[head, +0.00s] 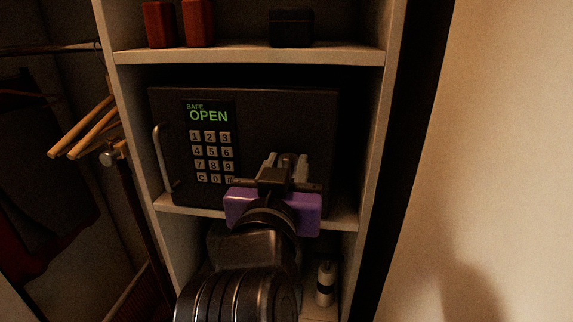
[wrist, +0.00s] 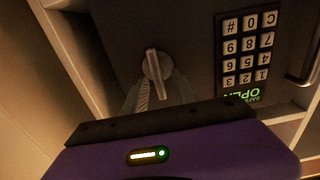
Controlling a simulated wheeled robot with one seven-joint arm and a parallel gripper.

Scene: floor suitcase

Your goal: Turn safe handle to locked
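The dark safe (head: 270,115) stands on a shelf with its door facing me. Its keypad panel (head: 210,140) shows "SAFE OPEN" in green; the panel also appears upside down in the wrist view (wrist: 247,50). The safe handle (wrist: 153,65) is a metal lever on a round hub, nearly upright and slightly tilted in the wrist view. My gripper (head: 286,166) is in front of the door, right of the keypad, and mostly hides the handle in the head view. In the wrist view its fingers (wrist: 160,90) are apart on either side of the lever; contact is not clear.
A curved metal bar (head: 163,158) is on the door's left side. The shelf above (head: 250,56) holds two red boxes and a black box. A white bottle (head: 325,283) stands below. Wooden hangers (head: 85,130) hang at the left. A bare wall is right.

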